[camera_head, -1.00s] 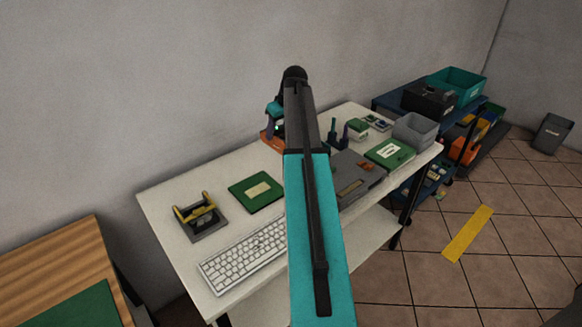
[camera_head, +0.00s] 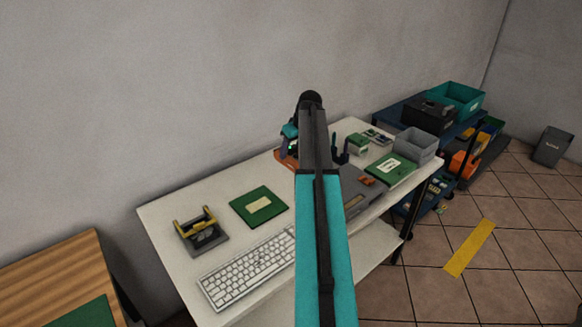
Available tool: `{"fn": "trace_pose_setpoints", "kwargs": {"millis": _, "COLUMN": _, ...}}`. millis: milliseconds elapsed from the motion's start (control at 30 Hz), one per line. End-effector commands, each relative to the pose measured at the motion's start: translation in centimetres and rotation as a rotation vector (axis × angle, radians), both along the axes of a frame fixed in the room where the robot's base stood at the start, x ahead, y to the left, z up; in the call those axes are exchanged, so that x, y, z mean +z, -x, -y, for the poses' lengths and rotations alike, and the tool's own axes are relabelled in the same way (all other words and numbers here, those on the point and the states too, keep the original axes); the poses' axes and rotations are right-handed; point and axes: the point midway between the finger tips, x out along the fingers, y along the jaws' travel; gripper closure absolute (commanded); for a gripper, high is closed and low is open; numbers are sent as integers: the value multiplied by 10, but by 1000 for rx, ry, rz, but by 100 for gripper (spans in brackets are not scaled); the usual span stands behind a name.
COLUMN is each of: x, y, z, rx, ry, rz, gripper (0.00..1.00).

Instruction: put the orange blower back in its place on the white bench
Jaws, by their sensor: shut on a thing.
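The white bench (camera_head: 165,222) stands along the wall and runs from front left to back right. My gripper (camera_head: 290,150) is at the far end of my arm, over the back middle of the bench. Only its teal side shows, because the dark arm link covers most of it. An orange part, seemingly the orange blower (camera_head: 284,161), shows at the gripper's lower left. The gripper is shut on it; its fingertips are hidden. I cannot tell whether the blower touches the bench top.
On the bench are a yellow-and-black holder (camera_head: 200,232), a green board (camera_head: 259,206), a keyboard (camera_head: 247,269), a dark two-pronged stand (camera_head: 341,152), a green box (camera_head: 391,168) and a grey bin (camera_head: 416,144). A blue cart (camera_head: 385,108) stands behind at right.

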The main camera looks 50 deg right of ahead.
Motion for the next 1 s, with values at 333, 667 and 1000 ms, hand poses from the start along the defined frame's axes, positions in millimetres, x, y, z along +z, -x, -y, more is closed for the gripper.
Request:
{"fn": "trace_pose_setpoints", "kwargs": {"millis": 333, "x": -31, "y": 0, "z": 0, "rx": 0, "ry": 0, "rz": 1, "gripper": 68}}
{"fn": "trace_pose_setpoints", "kwargs": {"millis": 667, "x": -32, "y": 0, "z": 0, "rx": 0, "ry": 0, "rz": 1, "gripper": 68}}
{"fn": "trace_pose_setpoints", "kwargs": {"millis": 1000, "x": -59, "y": 0, "z": 0, "rx": 0, "ry": 0, "rz": 1, "gripper": 68}}
